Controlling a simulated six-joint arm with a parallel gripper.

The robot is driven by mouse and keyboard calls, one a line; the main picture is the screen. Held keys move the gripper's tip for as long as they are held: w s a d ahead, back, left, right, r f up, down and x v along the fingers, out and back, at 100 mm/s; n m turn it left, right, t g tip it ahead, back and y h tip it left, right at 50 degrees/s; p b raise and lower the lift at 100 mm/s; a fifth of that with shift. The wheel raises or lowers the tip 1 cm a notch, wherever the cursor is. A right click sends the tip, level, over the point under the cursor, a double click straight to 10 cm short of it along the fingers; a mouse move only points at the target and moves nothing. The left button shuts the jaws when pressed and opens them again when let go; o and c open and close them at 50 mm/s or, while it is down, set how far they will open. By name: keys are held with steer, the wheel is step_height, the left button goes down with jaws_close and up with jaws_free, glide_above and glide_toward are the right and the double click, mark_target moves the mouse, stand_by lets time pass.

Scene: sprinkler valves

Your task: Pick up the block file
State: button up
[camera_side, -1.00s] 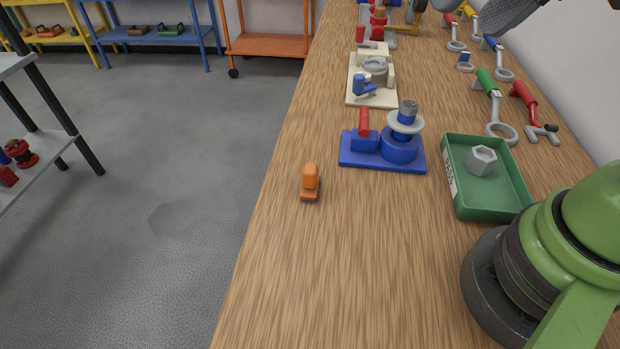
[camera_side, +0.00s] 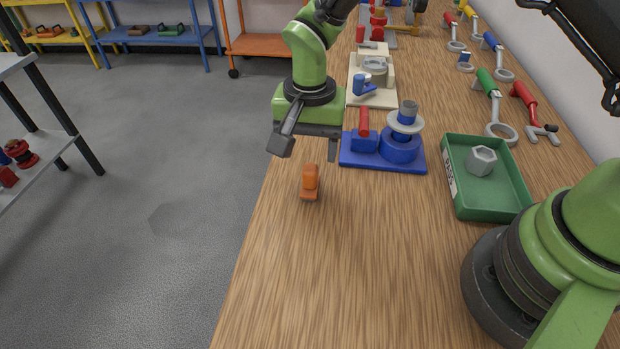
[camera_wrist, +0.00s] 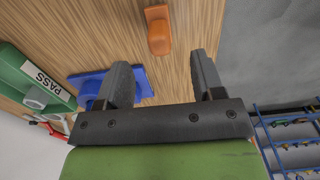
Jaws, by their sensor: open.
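The orange object (camera_side: 310,182), which I take to be the block file, stands on the wooden bench near its left edge, a small block on a flat foot. It also shows in the wrist view (camera_wrist: 158,32) at the top middle, beyond my fingertips. My gripper (camera_side: 306,150) is open and empty, above and behind the orange object in the side view, apart from it. In the wrist view my gripper (camera_wrist: 160,72) shows its two dark fingers spread, with the orange object ahead of the gap between them.
A blue valve fixture (camera_side: 385,163) with a red handle stands just right of the orange object. A green tray (camera_side: 487,205) holding a grey hex nut lies farther right. Wrenches lie along the wall. The bench (camera_side: 330,270) in front is clear; its left edge is close.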

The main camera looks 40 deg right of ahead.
mark_target(310, 180)
step_height(310, 180, down, 8)
steer(key=shift+f, duration=0.1)
stand_by(0.4)
steer(key=shift+c, duration=0.4)
steer(key=c, duration=1)
